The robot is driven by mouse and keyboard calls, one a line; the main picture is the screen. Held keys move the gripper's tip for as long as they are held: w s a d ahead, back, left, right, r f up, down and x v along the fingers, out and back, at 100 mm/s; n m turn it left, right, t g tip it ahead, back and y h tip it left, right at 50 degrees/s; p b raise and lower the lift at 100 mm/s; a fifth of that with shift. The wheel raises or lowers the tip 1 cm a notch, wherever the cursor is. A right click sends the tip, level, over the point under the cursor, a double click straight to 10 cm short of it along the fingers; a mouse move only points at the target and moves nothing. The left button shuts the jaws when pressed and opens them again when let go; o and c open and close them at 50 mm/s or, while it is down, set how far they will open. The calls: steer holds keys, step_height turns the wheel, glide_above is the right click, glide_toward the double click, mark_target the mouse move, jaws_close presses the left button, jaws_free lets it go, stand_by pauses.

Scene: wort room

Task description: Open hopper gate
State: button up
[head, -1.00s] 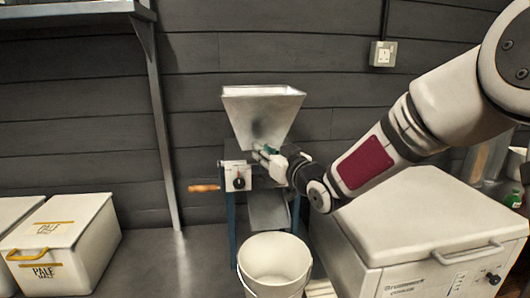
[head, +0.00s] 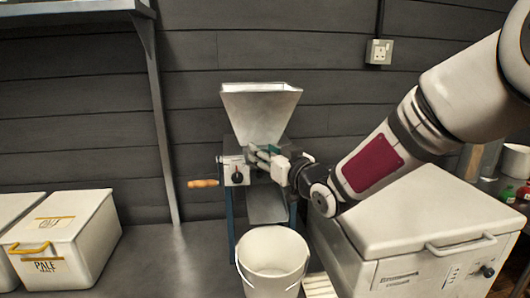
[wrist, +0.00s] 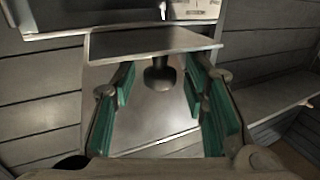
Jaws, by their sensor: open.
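The grain mill has a pale metal hopper (head: 261,112) on top, in front of the dark wall. My gripper (head: 259,154) is at the hopper's lower front, coming from the right. In the wrist view my gripper (wrist: 161,92) is open, with green pads on either side of a dark knob (wrist: 160,76). The knob sits at a flat grey plate (wrist: 150,42), which looks like the gate. I see gaps between the knob and both pads. In the head view my fingers hide the knob and most of the gate.
A white bucket (head: 272,262) stands below the mill's chute (head: 266,205). A wooden crank handle (head: 203,183) sticks out left. A large white lidded box (head: 420,215) stands right, under my arm. Pale malt bins (head: 62,240) stand left, with bare counter (head: 175,255) between.

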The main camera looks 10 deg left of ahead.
steer(key=v, duration=1.1)
steer(key=shift+s+d, duration=0.2)
steer(key=shift+s, duration=0.15)
steer(key=s+d+f+m+g+h, duration=0.2)
steer(key=s+d+h, duration=0.35)
steer(key=d, duration=0.25)
steer(key=s+d+f+m+g+h, duration=0.2)
steer(key=s+d+m+h, duration=0.15)
steer(key=d+h, duration=0.4)
steer(key=s+d+f+m+g, duration=0.1)
steer(key=s+d+g, duration=0.15)
steer(key=s, duration=0.75)
steer(key=s+d+f+m+g+y, duration=0.1)
steer(key=s+g, duration=0.3)
steer(key=s, duration=0.5)
steer(key=s+d+f+m+g, duration=0.1)
steer(key=s+g, duration=0.2)
steer(key=s, duration=0.7)
step_height(320, 180, up, 23)
steer(key=t+p, duration=0.3)
steer(key=p, duration=1.8)
steer(key=shift+s+r+n+t+y, duration=0.2)
steer(key=shift+n+t+y, duration=0.1)
steer(key=shift+n+t, duration=0.05)
